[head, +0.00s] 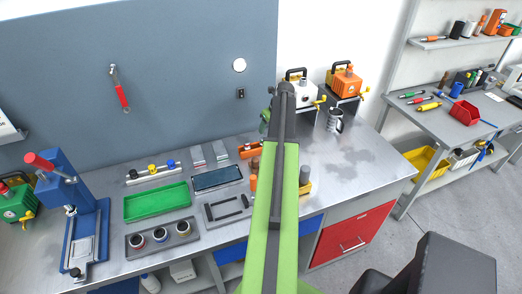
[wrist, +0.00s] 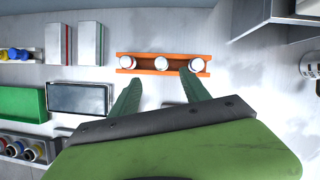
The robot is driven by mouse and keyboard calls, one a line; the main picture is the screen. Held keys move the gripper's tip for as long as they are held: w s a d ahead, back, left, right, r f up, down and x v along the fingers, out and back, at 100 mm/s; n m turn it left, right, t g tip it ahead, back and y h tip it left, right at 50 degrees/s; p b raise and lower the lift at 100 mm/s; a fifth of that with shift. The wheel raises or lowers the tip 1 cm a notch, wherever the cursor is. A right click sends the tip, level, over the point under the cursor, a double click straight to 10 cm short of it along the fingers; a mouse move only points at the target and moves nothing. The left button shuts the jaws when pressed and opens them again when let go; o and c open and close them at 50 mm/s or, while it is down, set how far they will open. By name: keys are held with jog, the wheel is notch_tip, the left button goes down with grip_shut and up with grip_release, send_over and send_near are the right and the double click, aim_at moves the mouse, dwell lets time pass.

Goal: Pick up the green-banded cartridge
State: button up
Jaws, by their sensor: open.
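In the wrist view an orange rack (wrist: 145,70) holds three upright white-topped cylinders: a left one (wrist: 127,62), a middle one (wrist: 162,63) and a right one (wrist: 196,65). Seen from above, their band colours are not clear, so I cannot tell which, if any, is the green-banded cartridge. My gripper (wrist: 160,78) is open and empty, its two green fingers spread just in front of the rack, around the middle cylinder's line. In the head view my arm hides most of the rack (head: 249,149), and only a green edge of the gripper shows beside the arm.
A grey tray (head: 132,250) holds three more cylinders at the bench's front left. Also there are a green tray (head: 157,202), a dark-screened device (head: 217,178) and a blue press (head: 75,190).

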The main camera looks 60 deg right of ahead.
jog(key=b+x, duration=0.4)
jog(key=x, duration=0.2)
jog(key=shift+w+f, duration=0.1)
jog(key=shift+f, duration=0.2)
jog(key=shift+r, duration=0.1)
jog(key=b+x, duration=0.5)
jog(key=shift+d, duration=0.1)
jog(key=shift+c, duration=0.4)
grip_shut()
